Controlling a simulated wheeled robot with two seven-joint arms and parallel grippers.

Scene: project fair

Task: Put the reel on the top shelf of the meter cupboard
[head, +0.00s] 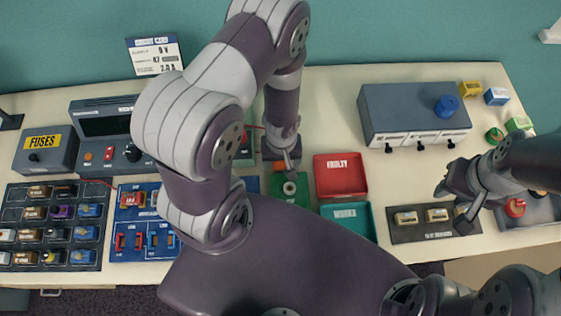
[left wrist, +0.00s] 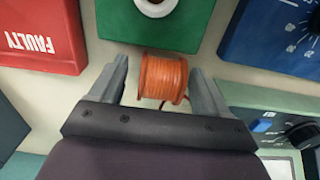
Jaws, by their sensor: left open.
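The orange reel (left wrist: 163,79) shows in the left wrist view between the two fingers of my left gripper (left wrist: 158,74). The fingers are open, with a gap on each side of the reel. No open shelves of a meter cupboard can be made out; a grey cabinet (head: 415,112) with a blue cylinder on top stands at the back right.
A red FAULTY tray (head: 340,175) and a teal tray (head: 349,219) lie right of the green block. A fuse rack (head: 52,225), blue switch panels (head: 142,228) and a grey instrument stand at the left. Small coloured blocks lie at the far right.

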